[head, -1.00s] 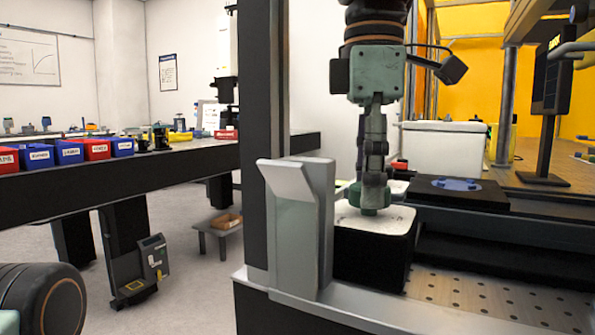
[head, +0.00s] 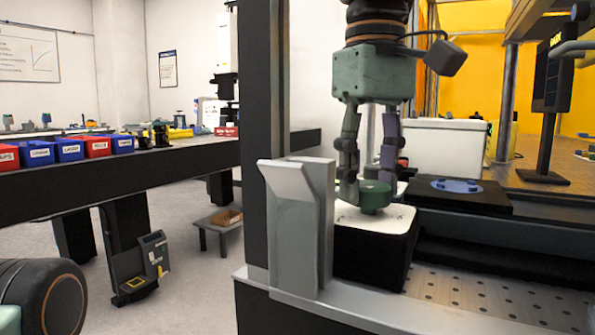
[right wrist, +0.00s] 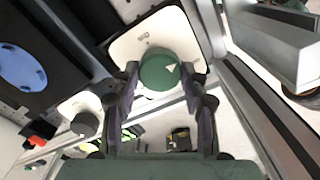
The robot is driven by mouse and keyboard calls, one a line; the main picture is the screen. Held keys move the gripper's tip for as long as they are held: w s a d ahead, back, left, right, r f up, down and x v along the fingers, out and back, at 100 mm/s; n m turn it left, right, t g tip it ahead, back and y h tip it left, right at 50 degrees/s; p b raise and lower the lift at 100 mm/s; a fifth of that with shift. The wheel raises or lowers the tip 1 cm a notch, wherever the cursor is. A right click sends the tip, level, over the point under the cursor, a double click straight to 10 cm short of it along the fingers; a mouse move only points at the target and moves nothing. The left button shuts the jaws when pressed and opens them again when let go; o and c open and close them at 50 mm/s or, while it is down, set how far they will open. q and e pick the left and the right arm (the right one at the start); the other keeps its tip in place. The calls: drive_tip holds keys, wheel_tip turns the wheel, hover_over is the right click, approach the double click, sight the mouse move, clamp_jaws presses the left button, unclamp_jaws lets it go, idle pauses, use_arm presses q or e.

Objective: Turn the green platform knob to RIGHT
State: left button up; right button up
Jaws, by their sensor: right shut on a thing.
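The green platform knob (head: 375,202) sits on the white top (head: 346,216) of a black box at the centre. My right gripper (head: 369,190) points down from above, with one finger on each side of the knob, shut on it. In the right wrist view the round green knob (right wrist: 157,76) lies between the fingertips. It bears a white triangular mark, near its right side in that picture. Small dark marks on the white plate (right wrist: 127,47) are too small to read. My left gripper is out of view.
A grey upright bracket (head: 300,225) stands just left of the box, beside a dark post (head: 257,130). A black stage with a blue disc (head: 456,186) lies to the right. A perforated plate (head: 460,295) is in front. A white box (head: 445,148) stands behind.

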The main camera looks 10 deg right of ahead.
sight(371, 183)
drive_tip(key=m, duration=0.4)
drive_tip(key=shift+r, duration=0.1)
drive_tip(key=shift+d+m, duration=0.1)
drive_tip(key=shift+m, duration=2.1)
drive_tip(key=o, duration=1.1)
drive_tip(key=shift+o, duration=0.2)
drive_tip(key=shift+r, duration=3.7)
